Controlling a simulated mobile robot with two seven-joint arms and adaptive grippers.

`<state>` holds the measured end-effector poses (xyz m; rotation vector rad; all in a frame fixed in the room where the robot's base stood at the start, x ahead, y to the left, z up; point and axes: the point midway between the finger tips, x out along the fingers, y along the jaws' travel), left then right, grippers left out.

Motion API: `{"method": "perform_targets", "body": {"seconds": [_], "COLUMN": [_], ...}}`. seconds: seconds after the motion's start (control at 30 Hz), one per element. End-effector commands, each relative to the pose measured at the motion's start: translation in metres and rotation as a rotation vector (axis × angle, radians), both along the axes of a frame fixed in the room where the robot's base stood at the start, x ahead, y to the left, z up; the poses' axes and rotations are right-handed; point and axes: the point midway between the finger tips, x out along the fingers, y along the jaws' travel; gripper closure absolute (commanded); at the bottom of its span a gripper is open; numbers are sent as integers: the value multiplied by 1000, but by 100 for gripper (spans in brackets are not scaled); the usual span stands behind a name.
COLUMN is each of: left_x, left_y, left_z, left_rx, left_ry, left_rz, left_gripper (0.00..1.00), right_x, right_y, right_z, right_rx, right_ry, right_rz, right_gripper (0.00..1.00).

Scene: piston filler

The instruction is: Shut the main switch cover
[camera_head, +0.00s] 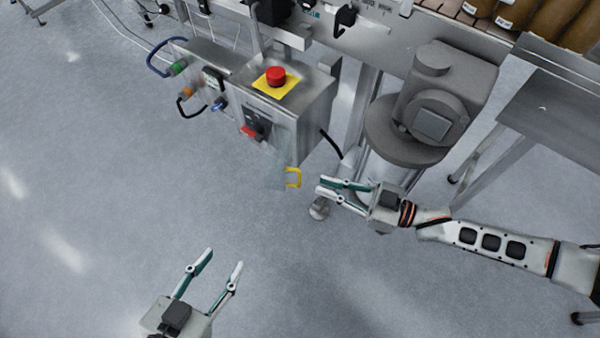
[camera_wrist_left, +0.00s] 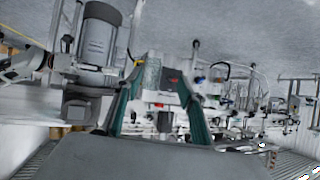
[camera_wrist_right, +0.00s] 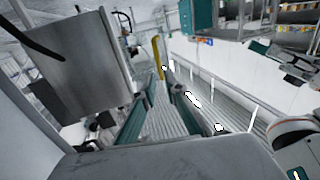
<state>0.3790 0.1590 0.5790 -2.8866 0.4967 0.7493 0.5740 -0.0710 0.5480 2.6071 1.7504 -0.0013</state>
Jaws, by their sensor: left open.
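The main switch (camera_head: 255,128), black with a red handle, is on the front of a steel control box (camera_head: 308,112). Its clear cover (camera_head: 274,168) stands swung out from the box, with a yellow handle (camera_head: 294,177) at its outer edge. My right gripper (camera_head: 319,187) is open and empty, just right of the yellow handle and apart from it. In the right wrist view the yellow handle (camera_wrist_right: 158,55) shows beyond the fingertips, and the clear panel is hard to make out. My left gripper (camera_head: 225,257) is open and empty, low over the floor and far from the cover.
A red emergency stop (camera_head: 276,76) on a yellow plate tops the box. Cables and coloured connectors (camera_head: 188,90) stick out on its left. A grey motor (camera_head: 432,110) stands close behind my right gripper. The floor left of and below the box is clear.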

Motion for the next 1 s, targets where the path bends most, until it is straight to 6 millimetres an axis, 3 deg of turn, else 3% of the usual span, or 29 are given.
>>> {"method": "perform_targets", "body": {"seconds": [0.5, 0.93, 1.0], "left_x": [-1, 10, 9], "left_y": [-8, -9, -9], "left_z": [0, 14, 13], "left_rx": [-34, -45, -44], "left_ry": [2, -32, -30], "left_rz": [3, 7, 7], "left_gripper": [59, 59, 59], "right_x": [25, 30, 30], "right_y": [62, 71, 71], "right_z": [0, 1, 2], "right_rx": [1, 0, 0], "right_ry": [1, -2, -2], "right_rz": [1, 0, 0], "right_gripper": [88, 88, 100]}}
